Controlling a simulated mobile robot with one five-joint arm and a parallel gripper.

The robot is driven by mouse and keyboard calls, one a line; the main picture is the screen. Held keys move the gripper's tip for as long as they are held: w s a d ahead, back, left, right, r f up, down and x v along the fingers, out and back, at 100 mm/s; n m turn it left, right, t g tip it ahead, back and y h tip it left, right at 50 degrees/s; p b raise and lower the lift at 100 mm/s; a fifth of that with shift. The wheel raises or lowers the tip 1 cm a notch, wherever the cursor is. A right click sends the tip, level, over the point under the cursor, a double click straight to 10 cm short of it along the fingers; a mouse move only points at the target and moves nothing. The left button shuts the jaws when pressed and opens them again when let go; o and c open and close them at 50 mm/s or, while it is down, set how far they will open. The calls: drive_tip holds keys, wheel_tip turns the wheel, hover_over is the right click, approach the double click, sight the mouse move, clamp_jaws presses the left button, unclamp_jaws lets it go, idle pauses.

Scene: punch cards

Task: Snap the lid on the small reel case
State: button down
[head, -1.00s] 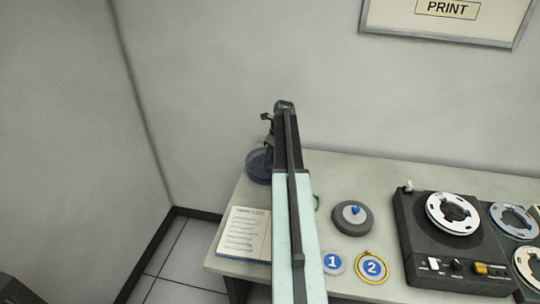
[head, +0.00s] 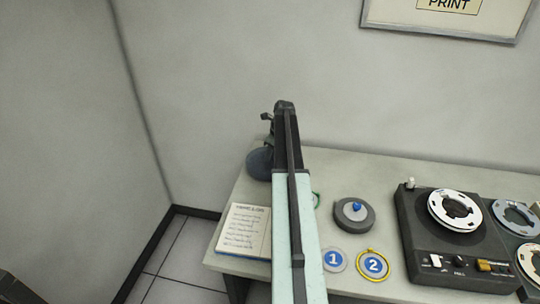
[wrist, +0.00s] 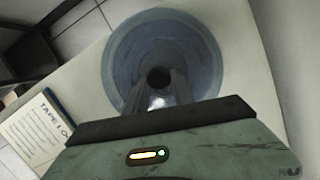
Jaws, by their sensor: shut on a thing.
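A round, blue-grey translucent disc-like piece (wrist: 202,48) with a dark round knob at its centre fills the top of the wrist view. My gripper (wrist: 159,82) is shut on that knob. In the head view the round piece (head: 260,163) is at the back left of the desk, partly behind my arm. I cannot tell whether it is the lid or the case with its lid, or whether it touches the desk. A thin green edge (head: 317,200) shows just right of my arm; the rest of it is hidden.
A grey round piece with a blue knob (head: 354,214) lies on the desk (head: 395,175). Discs marked 1 (head: 334,260) and 2 (head: 373,265) lie in front. A tape machine (head: 455,240) stands right, a printed booklet (head: 243,230) left. Walls bound the back and left.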

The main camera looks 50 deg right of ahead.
drive_tip(key=shift+b+x, duration=0.8)
drive_tip(key=shift+x, duration=0.05)
drive_tip(key=c, duration=1)
unclamp_jaws()
drive_tip(key=shift+s, duration=0.2)
drive_tip(key=shift+c, duration=0.3)
drive_tip(key=shift+c, duration=0.7)
drive_tip(key=p+v, duration=0.2)
drive_tip(key=w+p+v, duration=0.1)
drive_tip(key=p+v, duration=0.4)
drive_tip(key=shift+w+a+r, duration=0.15)
drive_tip(key=shift+w+a, duration=0.05)
drive_tip(key=shift+w, duration=0.15)
